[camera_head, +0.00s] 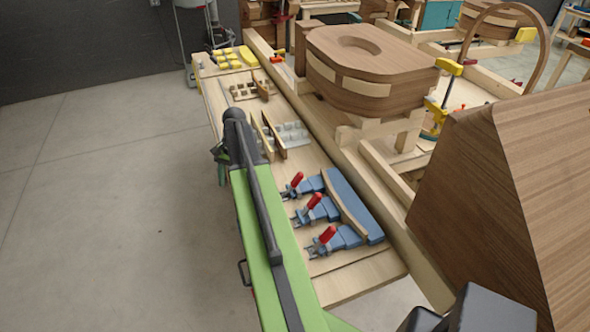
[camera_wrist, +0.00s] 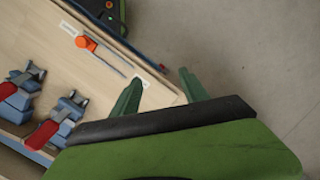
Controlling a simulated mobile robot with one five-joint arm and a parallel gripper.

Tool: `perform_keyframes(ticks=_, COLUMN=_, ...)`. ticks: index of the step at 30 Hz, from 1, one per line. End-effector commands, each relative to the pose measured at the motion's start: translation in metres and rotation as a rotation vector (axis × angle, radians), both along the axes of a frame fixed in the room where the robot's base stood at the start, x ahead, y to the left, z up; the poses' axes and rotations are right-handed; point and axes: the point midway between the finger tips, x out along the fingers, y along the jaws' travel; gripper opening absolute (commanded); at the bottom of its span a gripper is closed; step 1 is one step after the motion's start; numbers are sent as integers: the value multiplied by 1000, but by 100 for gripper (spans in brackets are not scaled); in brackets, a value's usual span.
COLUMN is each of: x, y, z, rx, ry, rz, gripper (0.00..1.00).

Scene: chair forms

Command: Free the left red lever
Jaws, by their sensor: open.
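Three blue clamps with red levers are mounted in a row on the wooden bench in the head view. The left red lever (camera_head: 297,180) is the farthest of the row; the middle lever (camera_head: 314,201) and the nearest lever (camera_head: 327,234) follow toward me. All three levers stick up at a slant. Two clamps with red levers (camera_wrist: 42,135) show at the left of the wrist view; I cannot tell which two. My gripper (camera_wrist: 160,76) is open and empty, apart from the levers, at the bench edge in that view. My arm mostly hides it in the head view.
A curved blue form (camera_head: 353,203) with a wooden strip lies right of the clamps. Upright wooden slats (camera_head: 271,136) stand farther along the bench (camera_head: 362,277). A large wooden block (camera_head: 505,190) is at right. An orange knob (camera_wrist: 85,43) lies near the gripper. Open floor (camera_head: 100,200) is at left.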

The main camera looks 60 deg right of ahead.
Motion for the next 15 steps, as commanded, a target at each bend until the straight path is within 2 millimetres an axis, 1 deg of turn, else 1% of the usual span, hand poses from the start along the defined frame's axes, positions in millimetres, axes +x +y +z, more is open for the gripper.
perform_keyframes(ticks=1, x=-20, y=-60, z=27, rx=30, ry=11, rz=-160, gripper=53)
perform_keyframes(ticks=2, x=-35, y=-87, z=34, rx=49, ry=17, rz=-249, gripper=53)
perform_keyframes(ticks=3, x=-56, y=-121, z=43, rx=73, ry=26, rz=-362, gripper=53)
perform_keyframes(ticks=5, x=-87, y=-164, z=55, rx=109, ry=36, rz=-512, gripper=53)
perform_keyframes(ticks=6, x=-108, y=-188, z=61, rx=128, ry=41, rz=-599, gripper=53)
perform_keyframes(ticks=9, x=-149, y=-230, z=73, rx=170, ry=52, rz=-760, gripper=53)
perform_keyframes(ticks=10, x=-159, y=-238, z=75, rx=179, ry=54, rz=-794, gripper=53)
perform_keyframes(ticks=12, x=-173, y=-250, z=77, rx=193, ry=57, rz=-846, gripper=53)
perform_keyframes(ticks=15, x=-181, y=-256, z=77, rx=201, ry=59, rz=-874, gripper=53)
